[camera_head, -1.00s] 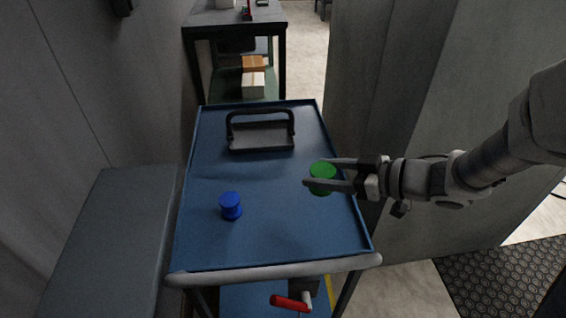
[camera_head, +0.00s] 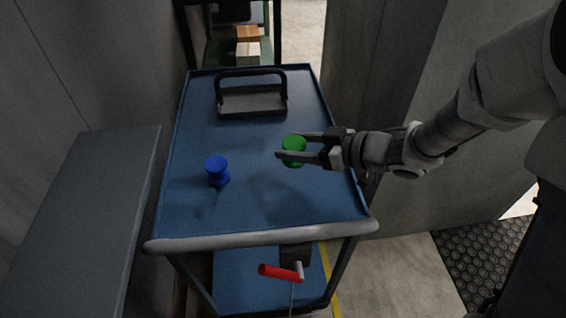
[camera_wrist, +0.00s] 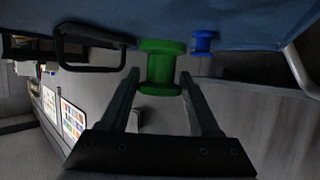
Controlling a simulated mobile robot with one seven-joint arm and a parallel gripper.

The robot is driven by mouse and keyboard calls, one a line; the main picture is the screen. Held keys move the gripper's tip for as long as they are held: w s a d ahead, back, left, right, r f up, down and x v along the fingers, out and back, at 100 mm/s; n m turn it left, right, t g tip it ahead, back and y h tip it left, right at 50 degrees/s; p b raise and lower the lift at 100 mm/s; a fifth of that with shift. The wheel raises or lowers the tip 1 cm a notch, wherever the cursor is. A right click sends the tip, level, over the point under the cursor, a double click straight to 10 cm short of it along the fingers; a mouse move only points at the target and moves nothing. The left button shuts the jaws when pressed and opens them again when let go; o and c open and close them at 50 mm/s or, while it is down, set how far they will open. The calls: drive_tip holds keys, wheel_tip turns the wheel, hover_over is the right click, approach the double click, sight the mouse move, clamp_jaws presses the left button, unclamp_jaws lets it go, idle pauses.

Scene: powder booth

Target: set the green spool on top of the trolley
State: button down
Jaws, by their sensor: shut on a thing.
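The green spool (camera_head: 293,151) is between the fingers of my gripper (camera_head: 292,146), which is shut on it. It also shows between the fingers in the wrist view (camera_wrist: 162,68). The trolley (camera_head: 270,205) has a blue top with a raised rim and a grey push handle at the near end. The spool is over the right half of the trolley top. In the head view I cannot tell whether it touches the surface. In the wrist view its end is close to the blue top.
A blue spool (camera_head: 217,170) stands on the trolley top, left of my gripper. A dark tote with a handle (camera_head: 252,101) sits toward the far end. A red-handled tool (camera_head: 281,273) is on the lower shelf area. A grey bench (camera_head: 75,215) is at left. The middle of the top is clear.

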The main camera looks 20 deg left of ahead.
sight(284, 147)
drive_tip(key=x, duration=0.3)
drive_tip(key=shift+s+f+b, duration=0.1)
drive_tip(key=shift+f+b, duration=0.15)
drive_tip(key=shift+b, duration=0.1)
drive_tip(key=shift+d+f+b, duration=0.1)
drive_tip(key=shift+f+b, duration=0.85)
drive_tip(key=shift+f, duration=0.9)
drive_tip(key=shift+f, duration=0.15)
drive_tip(key=shift+c, duration=0.6)
unclamp_jaws()
